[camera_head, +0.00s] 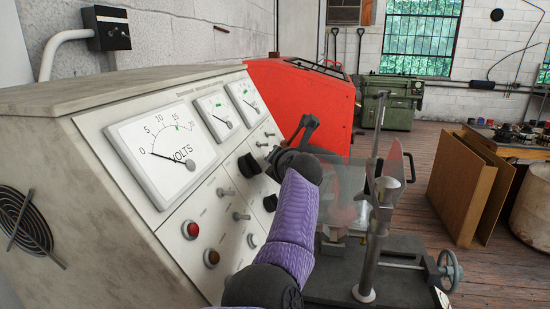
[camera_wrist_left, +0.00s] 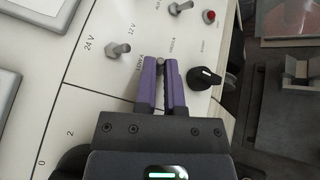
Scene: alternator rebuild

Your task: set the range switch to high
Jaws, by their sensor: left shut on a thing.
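The panel (camera_head: 222,215) of the grey test bench carries several toggle switches, knobs and buttons. In the left wrist view my left gripper (camera_wrist_left: 161,68) has its purple fingers closed on a small toggle, the range switch (camera_wrist_left: 160,61). A label that seems to read LOW A is left of the fingers and one like HIGH A is right of them. The lever is mostly hidden, so I cannot tell its side. In the head view my left gripper (camera_head: 278,158) reaches the panel's right part, and its wrist hides the switch. My right gripper is not in view.
Near the fingers are a toggle (camera_wrist_left: 119,50) marked 24 V and 12 V, a black knob (camera_wrist_left: 205,78) and a red button (camera_wrist_left: 209,16). A volt meter (camera_head: 165,150) reads near 0. A clear shield and clamp stand (camera_head: 372,245) stand right of my arm.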

